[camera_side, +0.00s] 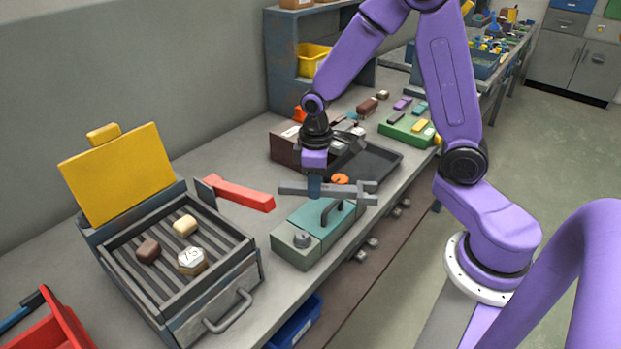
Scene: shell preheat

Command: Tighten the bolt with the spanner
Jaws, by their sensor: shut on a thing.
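The spanner (345,192) is a long grey tool lying level in the air, with its forked head at the right end. My gripper (315,190) points down and is shut on the spanner's shank left of its middle. A grey bolt head (302,240) sits on the light grey-green front end of a block (296,258). The block's teal part, with a dark handle, lies behind it. The spanner is over the back of the block, and its head is apart from the bolt, farther back and to the right.
An open grill box (200,316) with a raised yellow lid (118,172) stands at left, holding several pieces. A red-handled tool (238,194) lies between it and the block. A black tray (368,166) and an orange thing (340,178) are behind the spanner. The bench's front edge is close.

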